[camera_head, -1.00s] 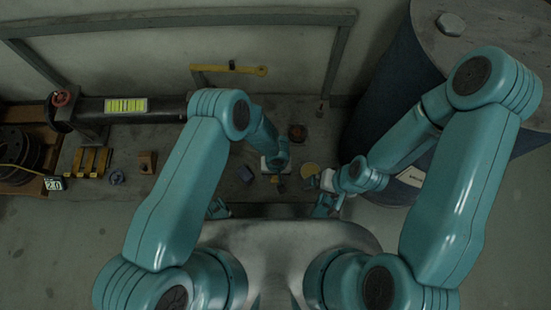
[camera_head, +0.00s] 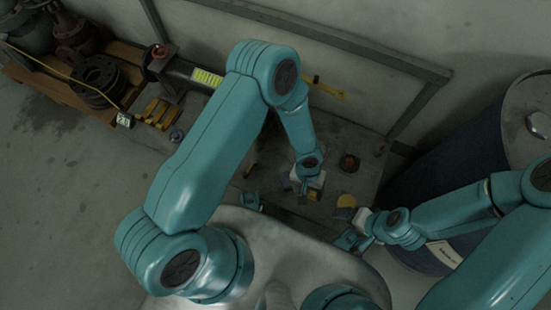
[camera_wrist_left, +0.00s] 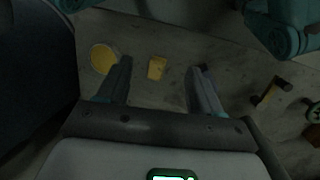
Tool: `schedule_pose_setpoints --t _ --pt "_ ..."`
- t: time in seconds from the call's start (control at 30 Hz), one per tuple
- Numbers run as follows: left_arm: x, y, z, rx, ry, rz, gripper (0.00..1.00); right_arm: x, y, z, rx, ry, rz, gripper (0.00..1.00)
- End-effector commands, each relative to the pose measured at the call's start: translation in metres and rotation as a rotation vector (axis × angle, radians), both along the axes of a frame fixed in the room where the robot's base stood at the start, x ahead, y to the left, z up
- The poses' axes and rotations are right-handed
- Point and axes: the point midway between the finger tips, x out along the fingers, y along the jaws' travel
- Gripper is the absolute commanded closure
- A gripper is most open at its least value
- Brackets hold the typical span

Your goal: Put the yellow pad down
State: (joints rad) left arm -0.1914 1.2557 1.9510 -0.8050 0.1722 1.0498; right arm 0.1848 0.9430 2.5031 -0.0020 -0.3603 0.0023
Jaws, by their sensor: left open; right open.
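The yellow pad (camera_wrist_left: 157,68) is a small rectangle that appears to lie flat on the grey bench (camera_wrist_left: 150,30). In the left wrist view it shows between the open fingers of my left gripper (camera_wrist_left: 160,72), apart from both. In the head view my left gripper (camera_head: 308,184) is low over the bench, and the pad is hard to make out beside it. A round yellow disc (camera_wrist_left: 103,58) lies left of the pad; it also shows in the head view (camera_head: 346,201). My right gripper (camera_head: 363,217) is open near this disc, its fingers small and unclear.
A blue drum (camera_head: 445,165) stands right of the bench. A pipe with a yellow label (camera_head: 207,79) and a red handwheel (camera_head: 160,51) lies at the back left. Yellow blocks (camera_head: 160,112) and a rusty round part (camera_head: 349,163) sit on the bench. A rail (camera_head: 330,42) runs behind.

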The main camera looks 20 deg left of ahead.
Motion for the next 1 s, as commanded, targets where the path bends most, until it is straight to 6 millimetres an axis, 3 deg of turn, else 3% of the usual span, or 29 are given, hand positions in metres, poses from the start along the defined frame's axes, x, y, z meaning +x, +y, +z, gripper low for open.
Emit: schedule_pose_setpoints --t 0.1,0.2,0.4,0.77,0.87,1.0 --pt "-0.025 0.029 0.028 -0.153 -0.001 0.091 0.34 0.0 0.0 0.0 0.0 0.0 0.0 0.07" --pt "-0.038 0.057 0.045 -0.197 -0.066 0.155 0.34 0.0 0.0 0.0 0.0 0.0 0.0 0.07" --pt "-0.055 0.098 0.061 -0.15 -0.157 0.204 0.34 0.0 0.0 0.0 0.0 0.0 0.0 0.07" --pt "-0.058 0.102 0.065 -0.14 -0.165 0.2 0.34 0.0 0.0 0.003 0.0 0.0 0.0 0.07" --pt "-0.058 0.102 0.078 -0.14 -0.165 0.199 0.34 0.0 0.0 0.016 0.0 0.0 0.0 0.07" --pt "-0.058 0.101 0.118 -0.141 -0.164 0.197 0.34 0.0 0.0 0.056 0.0 0.001 0.001 0.07"
